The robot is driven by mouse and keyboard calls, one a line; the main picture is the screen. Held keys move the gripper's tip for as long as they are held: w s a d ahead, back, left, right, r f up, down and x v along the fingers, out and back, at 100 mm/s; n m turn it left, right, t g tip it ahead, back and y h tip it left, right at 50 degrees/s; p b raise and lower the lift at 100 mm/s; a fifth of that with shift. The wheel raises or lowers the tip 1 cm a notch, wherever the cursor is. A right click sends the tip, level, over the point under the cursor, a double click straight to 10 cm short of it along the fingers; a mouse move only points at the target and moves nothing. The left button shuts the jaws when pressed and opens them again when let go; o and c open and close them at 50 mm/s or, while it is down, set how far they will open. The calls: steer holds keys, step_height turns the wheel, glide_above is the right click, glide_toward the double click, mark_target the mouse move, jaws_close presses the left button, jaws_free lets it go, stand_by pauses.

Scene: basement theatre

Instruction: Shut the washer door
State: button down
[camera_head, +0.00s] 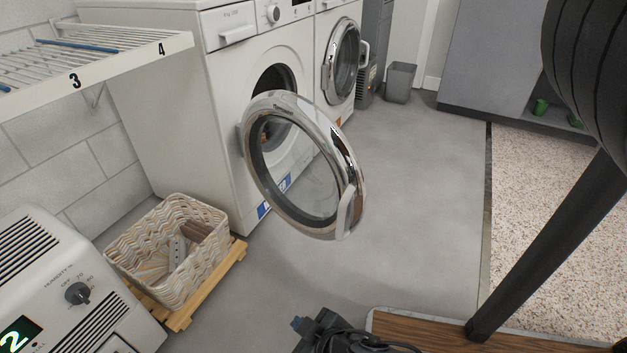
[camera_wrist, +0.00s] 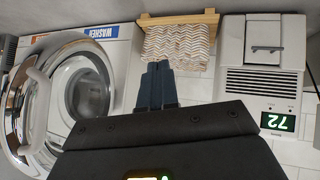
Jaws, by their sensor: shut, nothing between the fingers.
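The washer (camera_head: 228,120) is a white front-loader with a blue label low on its front. Its round chrome-rimmed glass door (camera_head: 343,165) stands wide open, swung out from the dark drum opening, with a pale handle (camera_head: 347,212) on its free edge. In the wrist view the washer (camera_wrist: 118,70) is upside down at left, with the open door (camera_wrist: 20,112) at the far left edge. My gripper (camera_head: 298,322) is low in the head view, below the door and apart from it. Its blue fingers (camera_wrist: 157,83) are together and empty in the wrist view.
A woven basket (camera_head: 160,235) on a wooden pallet (camera_head: 235,255) stands left of the door. A dehumidifier (camera_head: 65,275) is at lower left, under a wall rack (camera_head: 105,62). A second machine (camera_head: 318,30) stands beyond. Grey floor (camera_head: 420,200) right of the door is clear.

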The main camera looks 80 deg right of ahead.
steer(key=w+d+r+m+g+h+p, duration=0.1)
steer(key=w+d+r+m+g+h, duration=0.1)
steer(key=w+d+m+h, duration=0.3)
steer(key=m+g+h+p, duration=0.4)
steer(key=m+g+h, duration=0.1)
steer(key=m+g, duration=1)
glide_toward(326, 151)
steer(key=b+x, duration=0.2)
steer(key=x, duration=0.3)
steer(key=shift+s+d, duration=0.25)
steer(key=shift+s+d+r, duration=0.1)
steer(key=shift+s+d, duration=0.15)
steer(key=shift+d, duration=0.25)
